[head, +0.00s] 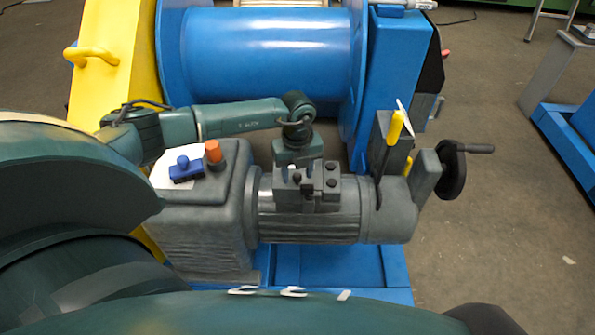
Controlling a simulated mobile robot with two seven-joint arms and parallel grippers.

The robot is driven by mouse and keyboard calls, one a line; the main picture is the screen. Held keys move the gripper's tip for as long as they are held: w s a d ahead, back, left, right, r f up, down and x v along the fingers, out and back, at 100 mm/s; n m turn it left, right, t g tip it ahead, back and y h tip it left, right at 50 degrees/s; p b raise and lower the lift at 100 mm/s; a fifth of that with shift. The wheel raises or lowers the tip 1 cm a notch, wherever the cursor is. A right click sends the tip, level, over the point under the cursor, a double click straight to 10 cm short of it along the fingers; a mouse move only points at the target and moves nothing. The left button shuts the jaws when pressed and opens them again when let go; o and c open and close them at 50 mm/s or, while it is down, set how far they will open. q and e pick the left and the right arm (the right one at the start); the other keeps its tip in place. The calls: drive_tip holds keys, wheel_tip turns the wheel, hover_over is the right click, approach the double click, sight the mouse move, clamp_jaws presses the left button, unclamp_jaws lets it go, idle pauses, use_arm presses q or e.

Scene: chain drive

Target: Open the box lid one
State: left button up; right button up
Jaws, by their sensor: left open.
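A yellow cover (112,35) with a yellow bar handle (92,56) stands at the upper left of the head view. It looks shut, and it is the most lid-like part in sight; no label marks it as lid one. My left arm comes in from the left, across the lower part of the cover. My left gripper (307,198) is open and empty over the grey ribbed motor (335,222), well to the right of the handle. I cannot tell whether it touches the motor. My right gripper is not in view.
A blue drum (268,55) lies behind the motor. A yellow-handled lever (394,128) and a crank wheel (452,170) stand at the motor's right.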

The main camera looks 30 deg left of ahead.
use_arm(q)
clamp_jaws()
idle(0.4)
